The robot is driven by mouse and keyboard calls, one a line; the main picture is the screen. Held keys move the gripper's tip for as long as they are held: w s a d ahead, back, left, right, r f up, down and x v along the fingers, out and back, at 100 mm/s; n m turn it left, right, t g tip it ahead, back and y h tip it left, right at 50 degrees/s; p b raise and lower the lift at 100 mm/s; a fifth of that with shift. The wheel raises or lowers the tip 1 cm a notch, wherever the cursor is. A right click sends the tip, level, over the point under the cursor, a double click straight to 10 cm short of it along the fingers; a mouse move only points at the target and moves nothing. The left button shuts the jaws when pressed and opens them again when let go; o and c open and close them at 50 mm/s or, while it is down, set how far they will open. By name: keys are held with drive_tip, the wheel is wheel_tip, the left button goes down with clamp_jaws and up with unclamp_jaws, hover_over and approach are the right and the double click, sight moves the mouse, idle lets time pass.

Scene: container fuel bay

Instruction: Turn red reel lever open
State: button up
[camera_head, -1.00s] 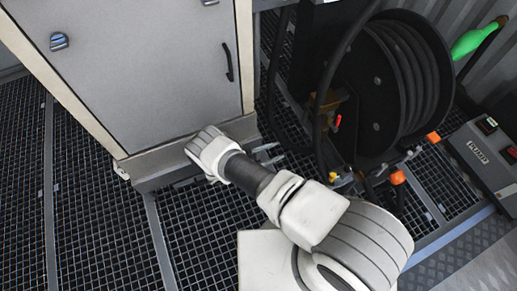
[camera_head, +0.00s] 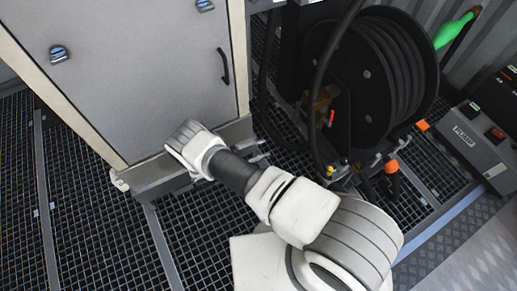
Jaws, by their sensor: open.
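The small red lever (camera_head: 331,117) is on the brass-coloured fitting at the left side of the black hose reel (camera_head: 385,80). It stands roughly upright, and a black hose passes close to its left. My gripper (camera_head: 258,151) is low and to the left of the lever, clearly apart from it. Its fingers show only partly behind my wrist, pointing right towards the reel. It is open, and I see nothing between the fingers.
A grey cabinet (camera_head: 130,80) with a black handle stands close behind my wrist. Orange-capped fittings (camera_head: 391,166) sit under the reel. A grey pump control box (camera_head: 480,143) is at the right, and a green nozzle (camera_head: 454,31) is beyond the reel. Grated floor (camera_head: 100,220) is open at the left.

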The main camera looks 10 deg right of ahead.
drive_tip(key=shift+w+d+r, duration=0.1)
drive_tip(key=c, duration=0.7)
drive_tip(key=w+d+r+n+t+p, duration=0.1)
drive_tip(key=w+d+r, duration=0.1)
drive_tip(key=w+d+r+n+t+y+p, duration=0.1)
drive_tip(key=w+d+r, duration=0.1)
drive_tip(key=shift+w+d+y, duration=0.15)
drive_tip(key=shift+y, duration=0.15)
clamp_jaws()
drive_tip(key=w+d+r+n+t+y+p, duration=0.1)
drive_tip(key=w+d+r+n+y+p, duration=0.15)
drive_tip(key=d, duration=0.25)
drive_tip(key=n+g+y+b, duration=0.2)
drive_tip(key=y, duration=0.2)
approach(330, 119)
drive_tip(key=shift+h, duration=0.25)
drive_tip(key=shift+x, duration=2.8)
